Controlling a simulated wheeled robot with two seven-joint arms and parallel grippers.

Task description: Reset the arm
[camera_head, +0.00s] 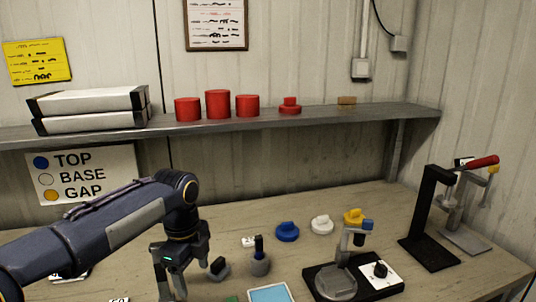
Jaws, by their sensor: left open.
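My left arm (105,225) comes in from the left over the wooden bench. My right gripper is not in view.
Blue (287,231), white (321,224) and yellow (354,216) caps lie mid-bench. A black-based fixture (318,275) stands front right, with a lever press (432,215) beyond it. A shelf (330,118) holds red cylinders (217,104) above the bench.

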